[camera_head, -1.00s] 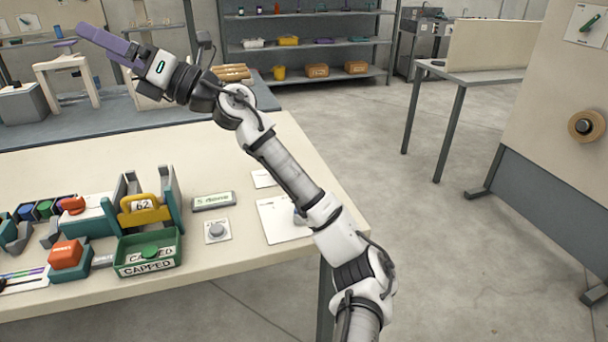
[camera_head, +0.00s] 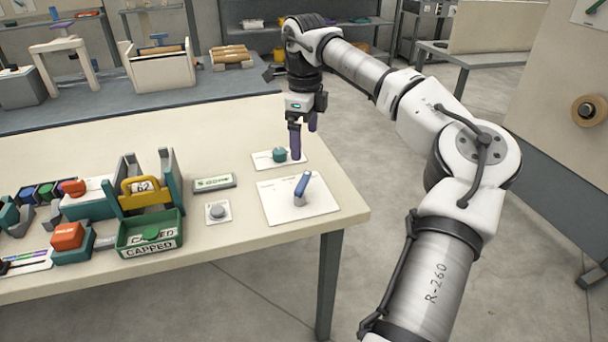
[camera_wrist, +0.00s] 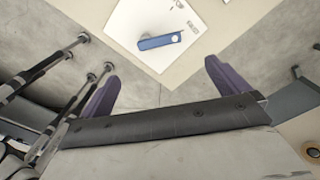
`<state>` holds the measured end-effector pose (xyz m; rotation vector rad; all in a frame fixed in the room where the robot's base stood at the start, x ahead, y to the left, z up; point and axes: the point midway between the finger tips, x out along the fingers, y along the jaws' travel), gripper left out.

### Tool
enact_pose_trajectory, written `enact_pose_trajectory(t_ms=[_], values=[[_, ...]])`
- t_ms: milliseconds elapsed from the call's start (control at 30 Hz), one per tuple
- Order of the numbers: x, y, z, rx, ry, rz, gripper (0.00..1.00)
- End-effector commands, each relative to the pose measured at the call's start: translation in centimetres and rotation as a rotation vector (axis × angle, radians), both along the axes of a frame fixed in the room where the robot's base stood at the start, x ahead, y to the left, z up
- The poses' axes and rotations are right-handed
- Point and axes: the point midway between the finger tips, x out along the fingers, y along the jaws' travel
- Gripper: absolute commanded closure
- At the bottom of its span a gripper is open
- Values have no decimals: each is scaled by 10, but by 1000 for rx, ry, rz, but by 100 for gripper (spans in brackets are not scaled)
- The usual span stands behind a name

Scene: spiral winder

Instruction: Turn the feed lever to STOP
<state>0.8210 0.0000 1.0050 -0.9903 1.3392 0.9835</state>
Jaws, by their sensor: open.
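A blue lever (camera_head: 302,186), which looks like the feed lever, stands on a square white plate (camera_head: 322,210) near the table's right corner. In the wrist view the lever (camera_wrist: 160,42) lies across the plate (camera_wrist: 135,22), ahead of the fingertips. Small print on the plate is too small to read. My gripper (camera_head: 304,145) points down with purple fingers apart and empty, above the table behind the lever and next to a teal knob. Both fingers also show in the wrist view (camera_wrist: 161,70), apart from the lever.
The teal knob (camera_head: 279,155) sits on a small white plate behind the lever. A grey button (camera_head: 217,212) and a green display (camera_head: 214,182) are to the left. A green CAPPED tray (camera_head: 150,240) and yellow 62 block (camera_head: 143,191) stand farther left.

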Motion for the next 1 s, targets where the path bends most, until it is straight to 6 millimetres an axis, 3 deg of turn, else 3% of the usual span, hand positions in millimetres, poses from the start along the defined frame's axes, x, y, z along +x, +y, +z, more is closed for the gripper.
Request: enact_pose_trajectory(t_ms=[300,500,700,1000], values=[[-1,1,-68,4,4,3,0],[-1,2,-100,6,1,2,0],[-1,1,-115,4,0,2,0],[0,2,-116,5,-1,2,1]])
